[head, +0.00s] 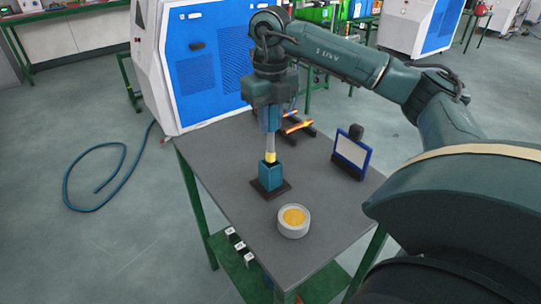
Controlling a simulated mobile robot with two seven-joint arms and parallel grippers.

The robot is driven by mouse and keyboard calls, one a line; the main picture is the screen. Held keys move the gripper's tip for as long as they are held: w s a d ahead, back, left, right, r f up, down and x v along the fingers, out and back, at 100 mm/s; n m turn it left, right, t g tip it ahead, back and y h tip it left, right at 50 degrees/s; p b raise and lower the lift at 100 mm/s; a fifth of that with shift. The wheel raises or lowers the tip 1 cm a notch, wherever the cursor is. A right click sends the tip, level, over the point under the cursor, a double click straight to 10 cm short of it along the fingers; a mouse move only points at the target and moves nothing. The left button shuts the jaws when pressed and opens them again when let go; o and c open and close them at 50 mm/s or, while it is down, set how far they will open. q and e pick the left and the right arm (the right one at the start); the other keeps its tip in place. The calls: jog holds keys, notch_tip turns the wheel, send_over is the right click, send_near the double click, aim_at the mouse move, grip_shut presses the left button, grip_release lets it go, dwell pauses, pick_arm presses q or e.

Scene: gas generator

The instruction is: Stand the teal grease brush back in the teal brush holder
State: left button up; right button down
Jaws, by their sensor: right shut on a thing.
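The teal brush holder (271,177) is a square upright cup on a dark base plate on the grey table. My right gripper (270,122) points down above it and is shut on the teal grease brush (270,142). The brush hangs upright, its pale shaft and yellow tip below the fingers. The yellow tip is at the holder's mouth; I cannot tell how far inside it is. The fingers hide most of the handle. My left gripper is not in view.
A round grey tub of yellow grease (293,219) stands in front of the holder. A blue-framed panel (352,152) stands at right. A dark rack with orange-handled tools (297,127) lies behind. A blue-and-white machine (205,60) borders the table's back. The table's front left is clear.

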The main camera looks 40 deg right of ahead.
aim_at(272, 104)
notch_tip(272, 104, down, 7)
jog(key=shift+r+p, duration=0.1)
jog(key=shift+p, duration=0.35)
jog(key=shift+f, duration=0.5)
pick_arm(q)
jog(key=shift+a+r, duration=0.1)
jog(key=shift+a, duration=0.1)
pick_arm(e)
jog(key=c, duration=1.3)
grip_release()
jog(key=r, duration=0.4)
jog(key=r+b, duration=0.1)
jog(key=r, duration=0.6)
jog(key=shift+s+a+r, duration=0.1)
jog(key=shift+s+r, duration=0.25)
jog(key=shift+r, duration=0.7)
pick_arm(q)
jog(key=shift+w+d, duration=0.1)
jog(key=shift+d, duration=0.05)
